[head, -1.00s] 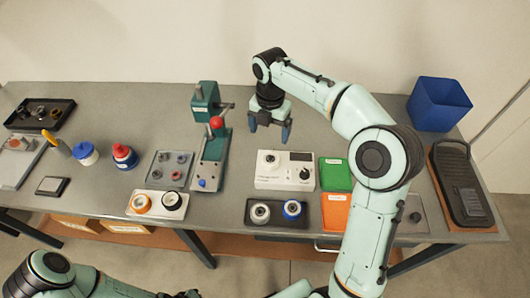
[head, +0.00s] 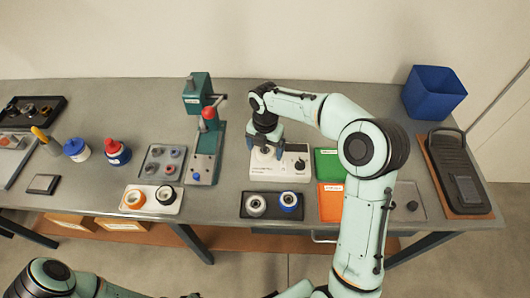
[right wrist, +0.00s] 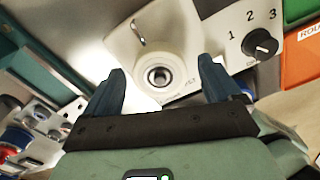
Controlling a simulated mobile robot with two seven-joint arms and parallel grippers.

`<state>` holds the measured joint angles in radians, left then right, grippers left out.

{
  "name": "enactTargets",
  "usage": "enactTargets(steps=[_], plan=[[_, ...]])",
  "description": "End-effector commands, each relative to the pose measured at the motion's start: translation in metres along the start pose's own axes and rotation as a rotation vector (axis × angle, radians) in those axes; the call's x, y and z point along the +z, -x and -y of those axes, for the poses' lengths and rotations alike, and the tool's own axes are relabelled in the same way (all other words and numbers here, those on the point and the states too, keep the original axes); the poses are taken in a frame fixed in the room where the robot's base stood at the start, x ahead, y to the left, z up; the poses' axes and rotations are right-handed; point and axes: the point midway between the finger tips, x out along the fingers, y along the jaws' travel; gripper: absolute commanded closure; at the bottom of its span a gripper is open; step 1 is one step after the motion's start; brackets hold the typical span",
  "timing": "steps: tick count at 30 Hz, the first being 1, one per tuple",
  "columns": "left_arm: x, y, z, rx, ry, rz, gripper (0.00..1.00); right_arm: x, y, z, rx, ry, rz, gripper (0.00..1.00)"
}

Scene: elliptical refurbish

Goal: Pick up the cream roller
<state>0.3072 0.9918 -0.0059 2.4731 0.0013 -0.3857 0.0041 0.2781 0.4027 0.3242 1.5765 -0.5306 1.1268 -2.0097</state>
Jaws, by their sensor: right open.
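A cream roller (right wrist: 160,78) with a metal-lined bore sits on the white tester box (head: 293,168). In the right wrist view it lies between and beyond my fingertips, with no clear contact. In the head view my gripper mostly hides it. My right gripper (head: 265,146) is open and points down over the left part of the box. Its two blue fingers (right wrist: 162,82) are spread on either side of the roller in the right wrist view. My left arm shows at the lower left, but its gripper is out of the picture.
A black tray (head: 272,213) in front of the box holds a pale roller (head: 256,205) and a blue one (head: 289,201). A green press (head: 205,140) stands close on the left. Green (head: 329,164) and orange (head: 331,200) bins lie right. A blue bin (head: 433,93) stands at the back right.

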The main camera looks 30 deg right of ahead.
Motion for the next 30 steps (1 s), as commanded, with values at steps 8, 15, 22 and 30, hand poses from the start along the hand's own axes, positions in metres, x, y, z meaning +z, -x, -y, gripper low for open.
enactTargets(steps=[8, 15, 22, 30], plan=[[0.000, 0.001, 0.000, 0.000, 0.000, -0.001, 1.00, 0.000, 0.001, 0.000, 0.000, 0.000, 0.000, 0.58], [0.000, 0.001, 0.000, 0.000, 0.000, 0.000, 1.00, 0.000, 0.001, 0.000, 0.001, 0.000, 0.000, 0.73], [-0.002, 0.003, -0.002, 0.001, -0.001, -0.003, 1.00, 0.001, 0.017, -0.001, 0.003, 0.000, 0.003, 0.73], [-0.014, 0.018, -0.011, 0.006, -0.007, -0.018, 1.00, 0.001, 0.086, -0.003, 0.009, 0.000, 0.006, 0.73]])
